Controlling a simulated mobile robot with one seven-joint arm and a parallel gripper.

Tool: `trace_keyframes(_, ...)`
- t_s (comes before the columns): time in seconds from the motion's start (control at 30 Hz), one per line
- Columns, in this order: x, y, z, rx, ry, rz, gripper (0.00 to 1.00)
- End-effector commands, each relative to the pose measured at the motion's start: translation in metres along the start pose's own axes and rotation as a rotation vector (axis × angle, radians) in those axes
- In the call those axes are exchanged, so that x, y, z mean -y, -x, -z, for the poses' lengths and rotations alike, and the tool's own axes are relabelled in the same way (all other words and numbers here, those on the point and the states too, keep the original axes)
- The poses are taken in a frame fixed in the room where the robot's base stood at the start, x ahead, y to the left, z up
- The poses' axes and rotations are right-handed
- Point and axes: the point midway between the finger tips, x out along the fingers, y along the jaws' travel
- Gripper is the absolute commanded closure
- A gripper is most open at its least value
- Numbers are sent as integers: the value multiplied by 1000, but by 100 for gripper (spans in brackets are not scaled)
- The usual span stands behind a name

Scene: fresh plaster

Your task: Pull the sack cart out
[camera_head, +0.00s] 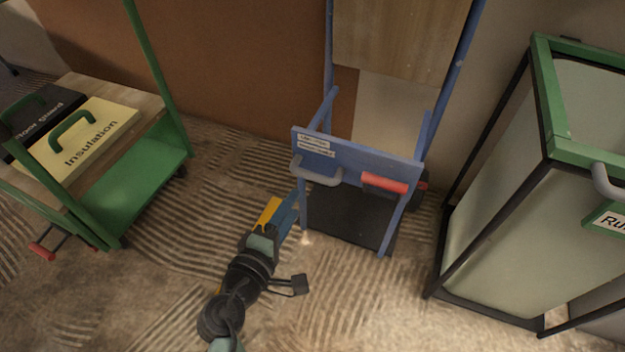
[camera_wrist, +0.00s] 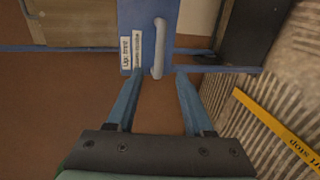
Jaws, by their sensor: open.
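The blue sack cart (camera_head: 360,160) stands upright near the wall, with a wooden board in its upper frame and a dark base plate (camera_head: 350,218) at the floor. Its blue cross panel carries a white label, a grey bar handle (camera_head: 318,178) and a red grip (camera_head: 385,183). My gripper (camera_head: 296,197) is open and empty just left of and below the grey handle. In the wrist view, the fingers (camera_wrist: 158,75) point at the panel, one on each side of the near end of the grey handle (camera_wrist: 159,42). I cannot tell whether they touch it.
A green cart (camera_head: 130,195) with a yellow "Insulation" case (camera_head: 85,140) stands at left. A green-and-black framed bin (camera_head: 500,220) stands close at right. A yellow floor strip (camera_wrist: 275,128) ending in "stop" lies beside my gripper. The ridged floor in front is mostly clear.

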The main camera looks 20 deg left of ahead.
Motion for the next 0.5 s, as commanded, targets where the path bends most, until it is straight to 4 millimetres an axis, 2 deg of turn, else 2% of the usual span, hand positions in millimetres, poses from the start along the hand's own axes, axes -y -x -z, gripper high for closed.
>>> trace_keyframes(0.3, 3, -69, 0, 2, -5, -3, 48)
trace_keyframes(0.5, 2, -99, 0, 1, -4, -2, 48)
